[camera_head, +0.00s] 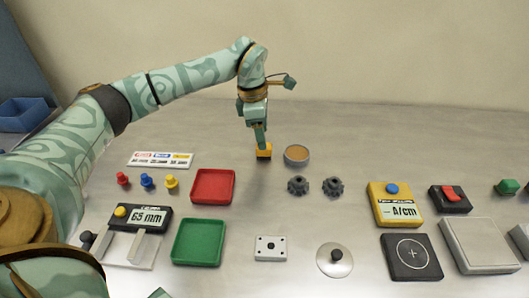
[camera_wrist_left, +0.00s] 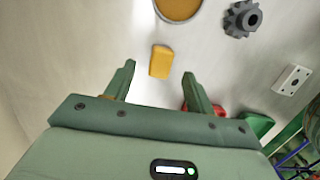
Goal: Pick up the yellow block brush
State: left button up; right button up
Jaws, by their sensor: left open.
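The yellow block brush (camera_head: 264,151) stands on the metal table beneath my left gripper (camera_head: 260,140), just left of a round grey cup. In the left wrist view the yellow block brush (camera_wrist_left: 160,62) lies beyond and between the two fingertips. My left gripper (camera_wrist_left: 158,88) is open and empty, with its fingers pointing down toward the brush. I cannot tell whether a fingertip touches it. My right gripper is not in clear view.
A round cup with an orange-brown top (camera_head: 296,155) stands close right of the brush. A red tray (camera_head: 213,187), a green tray (camera_head: 199,243) and small coloured pegs (camera_head: 147,181) are nearer. The table behind is clear.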

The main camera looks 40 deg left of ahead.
pick_arm(q)
jog(key=f, duration=0.1)
jog(key=f+b, duration=0.1)
jog(key=f, duration=0.3)
jog(key=shift+w+d+f+b, duration=0.1)
jog(key=shift+d+b, duration=0.2)
jog(key=shift+b, duration=0.1)
jog(key=c, duration=1.1)
jog(key=shift+o, duration=0.2)
